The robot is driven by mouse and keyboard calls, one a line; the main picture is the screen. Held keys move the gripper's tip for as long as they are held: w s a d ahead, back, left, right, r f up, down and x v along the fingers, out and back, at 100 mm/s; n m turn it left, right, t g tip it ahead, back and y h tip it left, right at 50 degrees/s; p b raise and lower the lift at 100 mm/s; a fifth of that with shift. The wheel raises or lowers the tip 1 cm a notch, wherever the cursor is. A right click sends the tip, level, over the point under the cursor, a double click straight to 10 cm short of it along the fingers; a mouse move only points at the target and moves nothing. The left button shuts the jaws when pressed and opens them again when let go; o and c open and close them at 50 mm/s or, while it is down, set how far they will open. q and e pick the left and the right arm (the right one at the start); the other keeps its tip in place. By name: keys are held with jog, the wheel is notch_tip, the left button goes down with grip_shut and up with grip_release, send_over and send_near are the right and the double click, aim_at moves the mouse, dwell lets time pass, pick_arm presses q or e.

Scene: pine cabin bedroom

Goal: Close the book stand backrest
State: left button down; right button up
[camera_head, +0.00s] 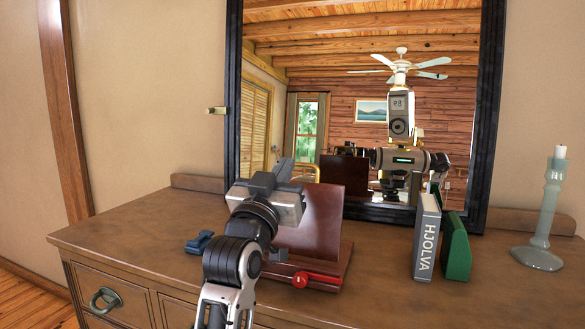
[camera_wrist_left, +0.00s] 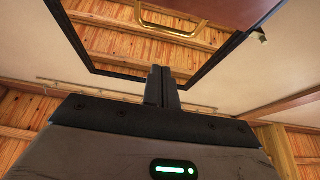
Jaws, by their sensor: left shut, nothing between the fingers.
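The book stand is dark reddish-brown wood on the dresser, with its backrest (camera_head: 322,213) raised and tilted. A red knob-ended piece (camera_head: 302,280) lies at the front of its base. My left gripper (camera_head: 283,170) is shut and empty, at the upper left edge of the backrest; its body hides part of the stand, and I cannot tell whether it touches. In the left wrist view the shut fingers (camera_wrist_left: 162,87) point up towards the mirror; a reddish-brown panel with a brass bar at the top (camera_wrist_left: 215,12) looks like the backrest. My right gripper is not directly in view.
A grey-spined book (camera_head: 426,238) and a green block-like object (camera_head: 456,248) stand right of the stand. A candle holder (camera_head: 545,220) is farther right. A small blue object (camera_head: 199,242) lies left. A black-framed mirror (camera_head: 493,110) stands behind.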

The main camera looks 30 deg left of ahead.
pick_arm(q)
jog(key=w, duration=0.3)
jog(key=w+a+f, duration=0.1)
jog(key=shift+w+f, duration=0.1)
jog(key=shift+w, duration=0.05)
pick_arm(e)
jog(key=shift+w, duration=0.15)
